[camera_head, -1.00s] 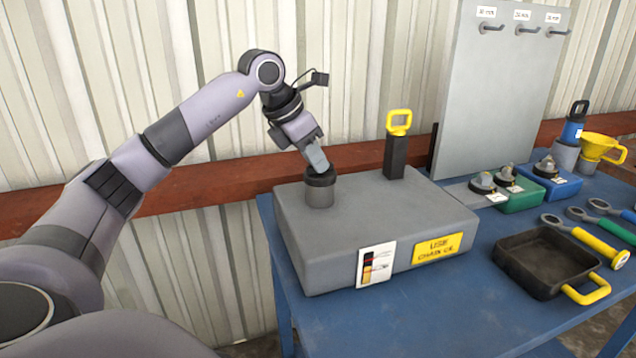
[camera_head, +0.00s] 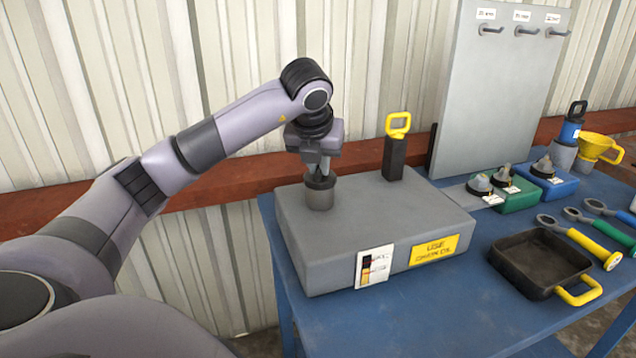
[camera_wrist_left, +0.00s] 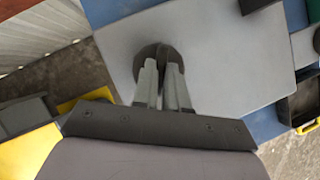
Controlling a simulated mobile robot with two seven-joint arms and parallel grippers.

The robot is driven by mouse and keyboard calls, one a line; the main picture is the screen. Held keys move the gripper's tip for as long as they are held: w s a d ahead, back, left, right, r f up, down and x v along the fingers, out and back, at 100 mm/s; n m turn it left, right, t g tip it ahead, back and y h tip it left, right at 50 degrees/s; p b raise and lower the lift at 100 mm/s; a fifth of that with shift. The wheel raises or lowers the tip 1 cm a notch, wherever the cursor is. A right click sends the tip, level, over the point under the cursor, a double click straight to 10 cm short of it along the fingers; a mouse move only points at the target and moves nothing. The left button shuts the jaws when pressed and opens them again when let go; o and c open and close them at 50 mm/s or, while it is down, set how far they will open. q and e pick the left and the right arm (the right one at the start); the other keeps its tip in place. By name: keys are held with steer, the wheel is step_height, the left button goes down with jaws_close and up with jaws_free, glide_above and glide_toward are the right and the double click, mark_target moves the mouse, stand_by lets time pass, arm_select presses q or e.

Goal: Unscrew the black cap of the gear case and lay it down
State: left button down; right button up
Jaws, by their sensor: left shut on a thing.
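The grey gear case (camera_head: 375,237) stands on the blue table, with a yellow "USE CHAIN OIL" label on its front. Its black cap (camera_head: 320,183) sits on the round grey neck at the case's left rear. My left gripper (camera_head: 322,170) points down onto the cap and is shut on it. In the left wrist view the two fingertips (camera_wrist_left: 162,70) close on the raised middle of the black cap (camera_wrist_left: 146,62), and they hide part of it. My right gripper is in neither view.
A black dipstick holder with a yellow ring handle (camera_head: 397,145) stands on the case right of the cap. A black pan (camera_head: 540,262) lies on the table (camera_head: 425,308) at right. Wrenches, a yellow funnel (camera_head: 597,148) and knobbed blocks lie beyond. Bare table shows before the case.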

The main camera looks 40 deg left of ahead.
arm_select(q)
steer(key=n, duration=0.1)
steer(key=n+g+y+p, duration=0.1)
steer(key=n, duration=0.1)
steer(key=shift+w+d+f, duration=0.1)
steer(key=shift+d, duration=0.2)
steer(key=n+g+y, duration=0.1)
steer(key=n, duration=0.2)
steer(key=shift+w+f, duration=0.1)
steer(key=shift+f, duration=0.05)
steer(key=shift+a+r, duration=0.1)
steer(key=shift+r, duration=1.5)
steer(key=shift+r, duration=0.2)
steer(key=shift+w+r, duration=0.1)
steer(key=shift+r, duration=2.3)
